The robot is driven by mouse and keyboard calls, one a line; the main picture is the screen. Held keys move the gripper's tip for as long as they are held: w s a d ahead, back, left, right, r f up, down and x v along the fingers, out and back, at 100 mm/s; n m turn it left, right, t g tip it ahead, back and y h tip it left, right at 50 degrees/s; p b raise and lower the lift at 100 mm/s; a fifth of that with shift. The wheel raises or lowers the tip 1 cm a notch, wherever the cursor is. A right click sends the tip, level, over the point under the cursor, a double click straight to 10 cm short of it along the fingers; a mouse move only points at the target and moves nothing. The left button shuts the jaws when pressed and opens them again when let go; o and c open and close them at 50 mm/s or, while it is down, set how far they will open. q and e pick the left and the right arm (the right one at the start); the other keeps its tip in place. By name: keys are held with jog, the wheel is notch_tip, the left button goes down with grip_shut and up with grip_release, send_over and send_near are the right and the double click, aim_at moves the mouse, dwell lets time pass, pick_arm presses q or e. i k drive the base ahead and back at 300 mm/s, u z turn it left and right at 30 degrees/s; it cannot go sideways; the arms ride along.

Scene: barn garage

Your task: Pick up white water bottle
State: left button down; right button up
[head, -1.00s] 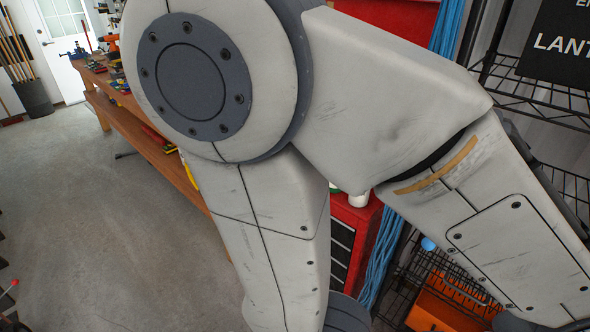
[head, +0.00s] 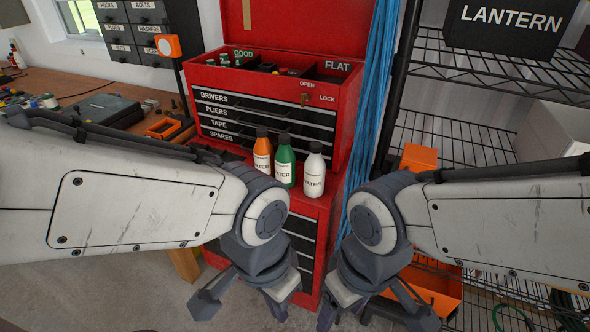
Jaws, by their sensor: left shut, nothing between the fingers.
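The white water bottle (head: 314,175) stands upright on a red ledge in front of the red tool chest. It is the rightmost of three bottles in a row. A green bottle (head: 285,165) and an orange bottle (head: 262,155) stand to its left. My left gripper (head: 240,303) hangs low, below and to the left of the bottles, shut and empty, well apart from them. My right gripper (head: 375,312) hangs low, below and to the right of the white bottle, not touching it. Its fingertips are near the bottom edge and its jaw state is unclear.
The red tool chest (head: 215,100) with labelled drawers rises behind the bottles. Blue cords (head: 372,100) hang to the right. A wire shelf (head: 450,140) with a LANTERN box (head: 512,25) and an orange bin (head: 435,290) is at right. A wooden workbench (head: 70,85) is at left.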

aim_at(315, 165)
jog(key=u, duration=0.45)
jog(key=k, duration=0.6)
jog(key=z, duration=0.2)
jog(key=i, duration=1.35)
jog(key=u, duration=0.75)
